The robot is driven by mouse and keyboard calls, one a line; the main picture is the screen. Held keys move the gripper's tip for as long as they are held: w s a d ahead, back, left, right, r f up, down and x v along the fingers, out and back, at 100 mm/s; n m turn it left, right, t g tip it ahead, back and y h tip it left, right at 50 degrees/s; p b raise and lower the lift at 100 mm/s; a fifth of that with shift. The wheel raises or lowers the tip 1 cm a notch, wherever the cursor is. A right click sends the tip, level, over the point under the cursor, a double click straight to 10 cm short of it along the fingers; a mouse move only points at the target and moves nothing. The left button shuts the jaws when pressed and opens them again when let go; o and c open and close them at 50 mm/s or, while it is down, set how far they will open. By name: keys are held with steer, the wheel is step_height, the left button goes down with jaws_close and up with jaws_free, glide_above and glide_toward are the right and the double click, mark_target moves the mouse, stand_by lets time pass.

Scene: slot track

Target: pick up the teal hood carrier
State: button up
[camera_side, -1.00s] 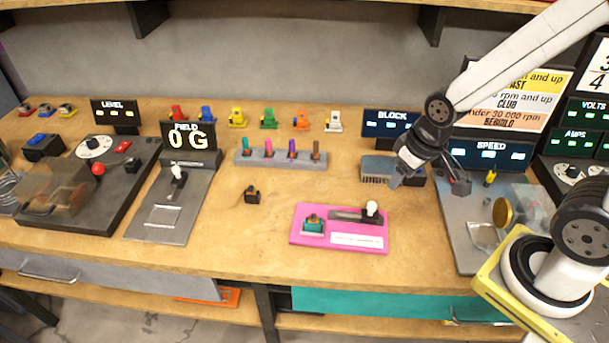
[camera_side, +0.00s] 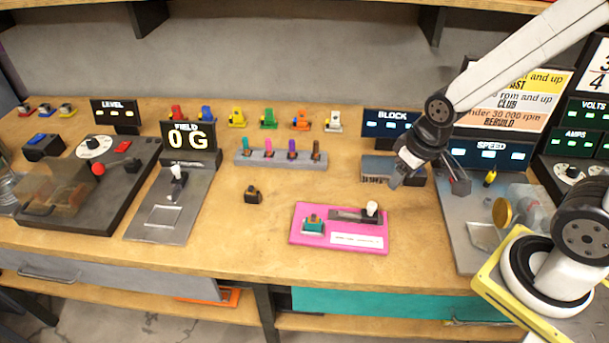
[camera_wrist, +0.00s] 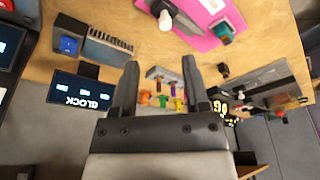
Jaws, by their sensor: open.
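The teal hood carrier (camera_side: 313,226) is a small teal block with a dark top. It sits at the left end of the pink plate (camera_side: 345,248), near the front of the bench. In the wrist view the carrier (camera_wrist: 226,34) shows at the upper right, on the pink plate (camera_wrist: 205,43). My gripper (camera_side: 430,182) is open and empty. It is above the bench, to the right of and behind the pink plate, clear of the carrier. In the wrist view my gripper (camera_wrist: 160,68) has its fingers apart with nothing between them.
A white-knobbed lever (camera_side: 372,209) stands on the same pink plate, right of the carrier. A small black block (camera_side: 252,196) lies to the left. A grey rack (camera_side: 282,159) with coloured pegs is behind. A comb-edged block (camera_side: 378,168) is close to my gripper. Bare wood surrounds the plate.

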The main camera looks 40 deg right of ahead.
stand_by(0.3)
steer(key=o, duration=0.5)
